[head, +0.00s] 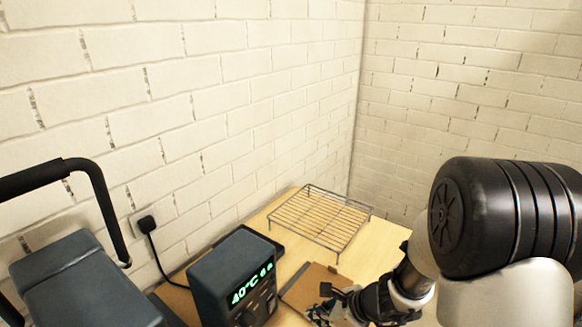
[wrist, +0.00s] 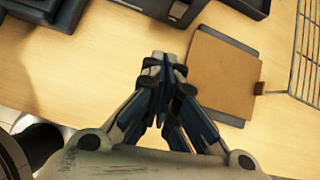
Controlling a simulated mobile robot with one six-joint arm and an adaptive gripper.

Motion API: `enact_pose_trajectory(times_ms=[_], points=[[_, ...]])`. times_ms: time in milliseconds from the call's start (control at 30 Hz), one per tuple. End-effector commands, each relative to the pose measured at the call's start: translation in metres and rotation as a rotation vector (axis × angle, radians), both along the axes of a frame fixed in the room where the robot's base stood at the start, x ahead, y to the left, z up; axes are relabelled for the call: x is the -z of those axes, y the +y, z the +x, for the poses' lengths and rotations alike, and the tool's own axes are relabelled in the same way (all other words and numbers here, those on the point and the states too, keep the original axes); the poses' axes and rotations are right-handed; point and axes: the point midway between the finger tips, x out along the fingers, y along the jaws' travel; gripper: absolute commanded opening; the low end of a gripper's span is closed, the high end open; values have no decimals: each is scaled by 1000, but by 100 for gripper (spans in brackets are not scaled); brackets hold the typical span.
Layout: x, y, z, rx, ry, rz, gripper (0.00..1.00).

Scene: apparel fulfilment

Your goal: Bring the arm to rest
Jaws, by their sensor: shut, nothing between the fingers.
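My gripper (wrist: 166,68) is shut and empty in the wrist view, with its fingertips together above the wooden table (wrist: 118,60). In the head view my gripper (head: 322,308) shows small at the lower middle, in front of a flat brown board or folder (head: 300,287). The brown board also shows in the wrist view (wrist: 222,75), just right of the fingertips, lying on a dark base. My arm comes in from the right in the head view.
A wire rack (head: 318,216) stands at the table's back. A dark box with a green "40°C" display (head: 235,280) stands left of the board. A grey-blue machine with a black handle (head: 80,285) is at far left. Brick walls close the back and left.

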Motion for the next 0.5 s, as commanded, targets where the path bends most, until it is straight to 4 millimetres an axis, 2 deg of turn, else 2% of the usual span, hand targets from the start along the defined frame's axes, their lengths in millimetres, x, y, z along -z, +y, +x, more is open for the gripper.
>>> enact_pose_trajectory(times_ms=[33,67,200,367,500], points=[[-22,7,-3,-81,-55,-23,0],[-34,11,-7,-143,-91,-42,0],[-95,29,-40,-486,-270,-167,0],[-145,34,-93,-877,-445,-358,0],[-173,20,-140,-1200,-553,-563,0]])
